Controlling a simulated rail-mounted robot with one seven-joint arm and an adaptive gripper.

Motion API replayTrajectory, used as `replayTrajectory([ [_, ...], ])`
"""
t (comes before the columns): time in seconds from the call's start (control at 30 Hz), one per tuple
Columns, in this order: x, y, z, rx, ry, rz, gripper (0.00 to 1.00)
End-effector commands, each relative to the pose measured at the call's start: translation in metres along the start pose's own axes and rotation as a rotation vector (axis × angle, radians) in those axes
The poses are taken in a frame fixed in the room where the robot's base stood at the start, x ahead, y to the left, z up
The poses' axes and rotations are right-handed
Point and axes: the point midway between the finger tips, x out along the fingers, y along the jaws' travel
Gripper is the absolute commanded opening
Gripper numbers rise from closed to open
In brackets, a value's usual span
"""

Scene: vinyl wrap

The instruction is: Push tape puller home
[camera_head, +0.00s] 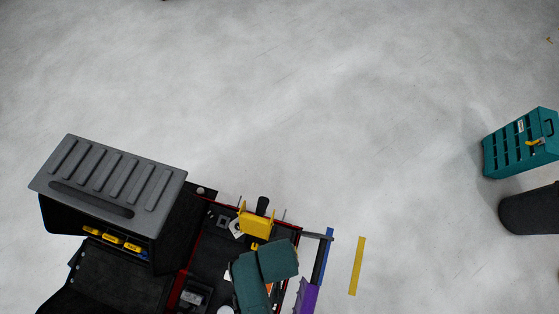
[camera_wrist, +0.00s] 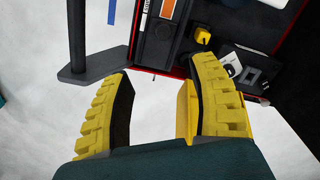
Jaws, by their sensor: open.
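My gripper (camera_wrist: 161,70) fills the lower part of the wrist view. Its two yellow ribbed fingers with black pads are spread wide, with nothing clearly held between them. A yellow block (camera_wrist: 185,108) stands at the tray's red edge, partly hidden behind the right finger; whether they touch cannot be told. It may be the tape puller. In the head view a yellow piece (camera_head: 256,225) with a black upright sits at the tray's back edge, beside my teal arm. I cannot tell whether that piece is the puller or part of my gripper.
A dark post on a flat base (camera_wrist: 92,64) stands left of the fingers. The black tray (camera_wrist: 157,40) carries a yellow knob (camera_wrist: 203,36) and a white disc (camera_wrist: 232,62). A grey-lidded box (camera_head: 110,180) is at left, a teal case (camera_head: 515,145) at right. Open floor lies behind.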

Motion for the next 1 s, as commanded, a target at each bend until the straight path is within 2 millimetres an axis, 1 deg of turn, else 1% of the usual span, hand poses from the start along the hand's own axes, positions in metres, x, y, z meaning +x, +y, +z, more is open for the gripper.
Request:
replayTrajectory([
  [0.07, 0.009, 0.0, 0.001, 0.0, -0.005, 0.0, 0.6],
  [0.17, 0.029, 0.0, 0.001, 0.0, -0.005, 0.0, 0.6],
  [0.5, 0.112, 0.0, -0.001, 0.001, 0.0, 0.0, 0.6],
  [0.6, 0.133, 0.0, -0.001, 0.001, 0.002, -0.001, 0.6],
  [0.7, 0.148, 0.0, -0.002, 0.001, 0.003, -0.001, 0.6],
  [0.8, 0.157, 0.0, -0.002, 0.001, 0.004, -0.001, 0.6],
  [1.0, 0.16, 0.0, -0.002, 0.001, 0.004, -0.001, 0.6],
])
